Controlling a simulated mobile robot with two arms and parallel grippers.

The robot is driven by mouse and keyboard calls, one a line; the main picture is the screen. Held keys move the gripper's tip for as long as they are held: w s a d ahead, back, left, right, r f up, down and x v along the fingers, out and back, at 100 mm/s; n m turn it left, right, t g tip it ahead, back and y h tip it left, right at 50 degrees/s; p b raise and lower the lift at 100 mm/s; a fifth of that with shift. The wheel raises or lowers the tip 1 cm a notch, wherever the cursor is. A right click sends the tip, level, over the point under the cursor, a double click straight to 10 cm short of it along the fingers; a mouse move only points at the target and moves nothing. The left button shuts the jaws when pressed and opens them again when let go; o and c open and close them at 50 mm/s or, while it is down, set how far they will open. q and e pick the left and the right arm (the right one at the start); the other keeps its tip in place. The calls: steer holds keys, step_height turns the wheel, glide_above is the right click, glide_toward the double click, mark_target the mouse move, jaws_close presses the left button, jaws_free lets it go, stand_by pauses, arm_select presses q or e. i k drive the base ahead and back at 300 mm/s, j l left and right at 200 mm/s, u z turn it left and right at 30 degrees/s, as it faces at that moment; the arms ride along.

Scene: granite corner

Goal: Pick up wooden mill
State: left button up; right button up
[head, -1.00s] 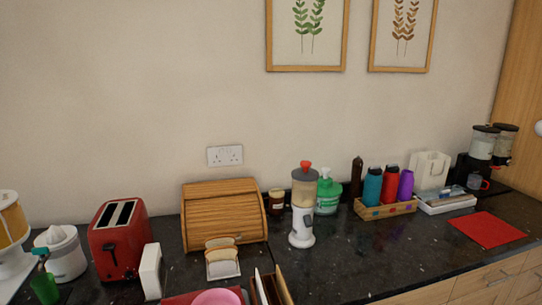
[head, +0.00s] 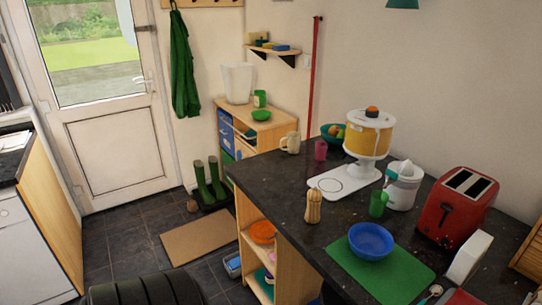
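A light wooden mill (head: 313,206) with a rounded top and narrow waist stands upright on the dark granite counter (head: 298,237), near its left edge. Nothing covers it in the head view. Neither of my grippers shows in this view.
A green mat (head: 400,275) with a blue bowl (head: 371,240) lies right of the mill. A green cup (head: 378,204), white juicer (head: 404,184), drink dispenser (head: 368,135) and red toaster (head: 456,205) stand beyond. Open shelves (head: 286,259) are below the counter; a doormat (head: 198,238) lies on the floor.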

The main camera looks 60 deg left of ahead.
mark_target(313, 215)
steer(key=u, duration=1.45)
